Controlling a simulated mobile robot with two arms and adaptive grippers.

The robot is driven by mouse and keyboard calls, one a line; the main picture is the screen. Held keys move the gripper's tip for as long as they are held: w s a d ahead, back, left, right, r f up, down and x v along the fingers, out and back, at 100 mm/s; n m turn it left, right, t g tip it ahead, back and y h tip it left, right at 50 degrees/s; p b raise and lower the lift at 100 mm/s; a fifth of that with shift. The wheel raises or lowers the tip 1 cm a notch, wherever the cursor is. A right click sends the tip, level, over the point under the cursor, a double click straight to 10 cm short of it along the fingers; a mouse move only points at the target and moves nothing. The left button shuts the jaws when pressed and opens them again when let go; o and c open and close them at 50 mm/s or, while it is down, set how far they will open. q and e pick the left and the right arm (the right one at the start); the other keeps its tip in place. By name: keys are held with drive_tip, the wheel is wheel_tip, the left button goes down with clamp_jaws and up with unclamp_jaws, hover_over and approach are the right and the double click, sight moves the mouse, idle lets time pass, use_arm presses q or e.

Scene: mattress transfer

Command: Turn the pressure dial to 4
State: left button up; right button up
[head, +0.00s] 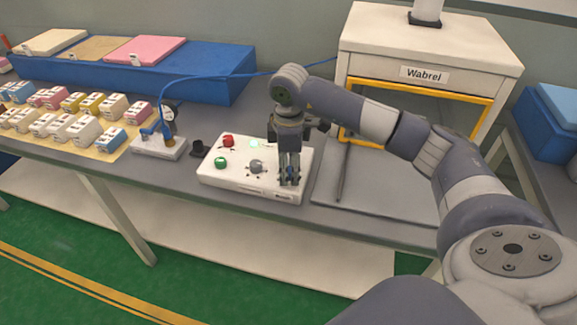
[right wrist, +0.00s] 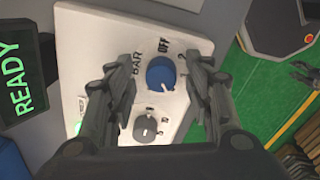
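The white control box (head: 230,178) lies on the grey bench, and its top also shows in the right wrist view (right wrist: 85,30). A blue round dial (right wrist: 161,73) beside the letters BAR and OFF has a small white mark near its lower edge. Contact cannot be told. A dark claw-like part, possibly my left gripper (right wrist: 304,76), shows small at the right edge.
The box also carries a grey knob (head: 256,166), a red button (head: 228,141) and a green button (head: 221,162). A READY display (right wrist: 18,78) stands beside it. A white cabinet labelled Wabrel (head: 424,74) stands behind right. Several small boxes (head: 88,130) lie left.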

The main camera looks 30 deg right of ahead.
sight(289, 171)
wheel_tip(289, 171, up, 12)
drive_tip(key=shift+s+a, duration=0.15)
drive_tip(key=shift+s, duration=0.1)
idle(0.4)
idle(0.3)
